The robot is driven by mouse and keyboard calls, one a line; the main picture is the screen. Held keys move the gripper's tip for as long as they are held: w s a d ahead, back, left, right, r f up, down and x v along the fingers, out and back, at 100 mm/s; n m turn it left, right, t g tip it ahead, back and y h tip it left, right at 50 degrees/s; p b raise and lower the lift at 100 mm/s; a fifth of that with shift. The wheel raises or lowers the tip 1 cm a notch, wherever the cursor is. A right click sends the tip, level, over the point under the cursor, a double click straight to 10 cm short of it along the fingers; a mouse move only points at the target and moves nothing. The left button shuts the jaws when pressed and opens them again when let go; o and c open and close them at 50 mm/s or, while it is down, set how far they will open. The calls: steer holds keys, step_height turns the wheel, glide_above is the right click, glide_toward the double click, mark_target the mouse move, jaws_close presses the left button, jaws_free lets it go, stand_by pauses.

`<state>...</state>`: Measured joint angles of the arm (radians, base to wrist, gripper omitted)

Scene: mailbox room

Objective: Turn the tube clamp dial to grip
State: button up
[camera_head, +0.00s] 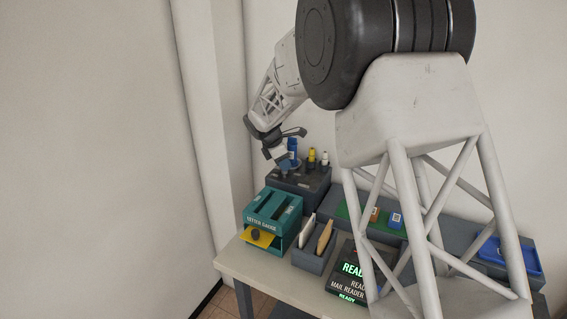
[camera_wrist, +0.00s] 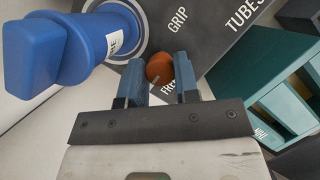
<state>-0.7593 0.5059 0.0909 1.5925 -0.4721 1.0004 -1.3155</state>
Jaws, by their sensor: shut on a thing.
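The dark tube station (camera_head: 313,178) stands at the back left of the table in the head view. Its top (camera_wrist: 205,20) fills the upper wrist view and bears the words "GRIP", "TUBES" and a partly covered word starting "FR". My gripper (camera_wrist: 164,62) is shut on the orange-brown dial knob (camera_wrist: 159,68), with one blue finger on each side. The knob is close to the "FR" word, and "GRIP" lies beyond it. A blue tube (camera_wrist: 85,45) with a white label stands in a ringed socket left of the fingers. In the head view my gripper (camera_head: 276,152) hides the dial.
A teal letter gauge (camera_head: 272,207) with a yellow card (camera_head: 257,238) stands in front. A yellow tube (camera_head: 311,156) and a white tube (camera_head: 324,158) stand at the station's back. A letter holder (camera_head: 311,260) and mail reader (camera_head: 349,285) are nearer. The wall is close behind.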

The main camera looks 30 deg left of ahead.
steer(key=shift+m+g+h, duration=0.3)
steer(key=shift+m+g, duration=0.1)
steer(key=shift+m, duration=1)
steer(key=o, duration=0.9)
steer(key=shift+v, duration=3.9)
steer(key=shift+o, duration=0.2)
steer(key=shift+a, duration=0.1)
